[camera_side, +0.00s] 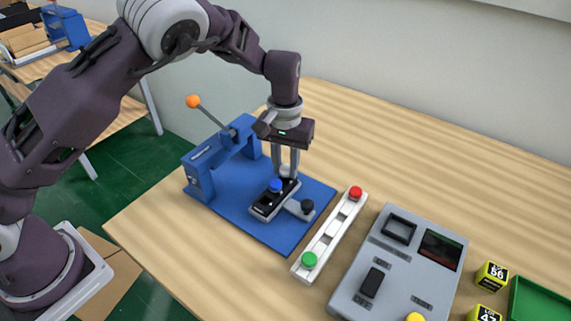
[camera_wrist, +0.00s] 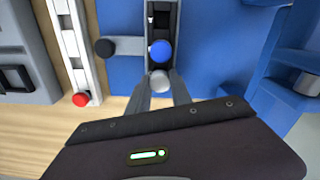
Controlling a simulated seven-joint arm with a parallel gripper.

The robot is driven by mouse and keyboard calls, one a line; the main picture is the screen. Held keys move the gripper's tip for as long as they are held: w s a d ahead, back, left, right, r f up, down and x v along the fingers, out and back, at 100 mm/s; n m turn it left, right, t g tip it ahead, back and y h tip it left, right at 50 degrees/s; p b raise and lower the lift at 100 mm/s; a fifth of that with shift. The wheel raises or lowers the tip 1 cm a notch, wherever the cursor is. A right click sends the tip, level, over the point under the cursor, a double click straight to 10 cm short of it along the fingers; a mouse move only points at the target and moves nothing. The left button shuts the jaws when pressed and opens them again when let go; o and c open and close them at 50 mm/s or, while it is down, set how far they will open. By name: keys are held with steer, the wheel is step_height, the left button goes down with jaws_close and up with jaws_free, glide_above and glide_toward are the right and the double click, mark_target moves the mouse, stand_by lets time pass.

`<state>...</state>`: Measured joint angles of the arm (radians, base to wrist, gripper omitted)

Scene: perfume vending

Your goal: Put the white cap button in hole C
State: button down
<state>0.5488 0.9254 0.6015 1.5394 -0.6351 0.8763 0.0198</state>
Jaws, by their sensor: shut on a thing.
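My gripper (camera_side: 287,176) points down over the far end of the black holed block (camera_side: 263,208). Its fingers are shut on the white cap button (camera_wrist: 160,80), which shows between the fingertips in the wrist view. In the side view the fingers hide the white cap. A blue cap button (camera_side: 275,185) is in the block right beside it, and shows just beyond the white one in the wrist view (camera_wrist: 160,51). I cannot tell whether the white cap is seated in a hole or just above one. The hole letters are not readable.
The block lies on a blue base plate (camera_side: 229,187) with a blue lever press behind. A black knob (camera_side: 307,205) sticks out at the block's side. A white rail (camera_side: 319,242) holds red (camera_side: 355,192) and green (camera_side: 309,260) buttons. A grey panel (camera_side: 381,264) stands right.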

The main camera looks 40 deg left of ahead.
steer(key=shift+f, duration=0.7)
stand_by(0.3)
steer(key=c, duration=0.5)
jaws_free()
steer(key=shift+r, duration=3.5)
